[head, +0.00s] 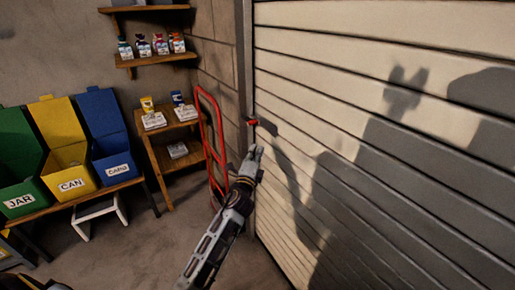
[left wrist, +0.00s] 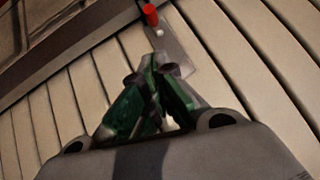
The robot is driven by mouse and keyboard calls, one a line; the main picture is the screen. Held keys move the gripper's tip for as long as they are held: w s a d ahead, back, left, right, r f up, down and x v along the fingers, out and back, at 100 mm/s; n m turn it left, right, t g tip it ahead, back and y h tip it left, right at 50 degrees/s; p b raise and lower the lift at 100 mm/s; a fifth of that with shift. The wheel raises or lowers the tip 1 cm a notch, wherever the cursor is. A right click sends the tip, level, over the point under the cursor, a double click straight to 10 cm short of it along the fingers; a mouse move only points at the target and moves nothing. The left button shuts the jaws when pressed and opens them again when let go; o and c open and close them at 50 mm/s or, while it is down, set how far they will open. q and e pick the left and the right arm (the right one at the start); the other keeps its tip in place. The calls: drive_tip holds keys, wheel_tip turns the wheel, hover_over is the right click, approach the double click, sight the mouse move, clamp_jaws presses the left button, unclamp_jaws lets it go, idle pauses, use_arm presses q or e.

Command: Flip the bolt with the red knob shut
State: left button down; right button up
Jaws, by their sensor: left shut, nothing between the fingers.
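The bolt's red knob (head: 252,122) shows at the left edge of the slatted shutter door (head: 350,75), beside the door frame. In the left wrist view the red knob (left wrist: 150,14) stands out from a grey metal plate (left wrist: 175,42) fixed to the slats. My left gripper (head: 255,152) is just below the knob in the head view, shut and empty. In the left wrist view its fingertips (left wrist: 163,66) are together over the lower part of the plate, apart from the knob. How far the bolt is thrown is too small to tell.
A red hand truck (head: 212,135) leans by the wall left of the door. A small wooden shelf (head: 165,160) and green, yellow (head: 68,165) and blue bins stand further left. The floor (head: 150,250) in front is clear. Shadows fall on the door.

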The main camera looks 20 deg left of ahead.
use_arm(q)
drive_tip(key=shift+s+f, duration=0.1)
drive_tip(key=shift+s, duration=0.4)
use_arm(e)
drive_tip(key=shift+w+r, duration=0.25)
drive_tip(key=shift+s+f, duration=0.1)
drive_tip(key=shift+s, duration=0.05)
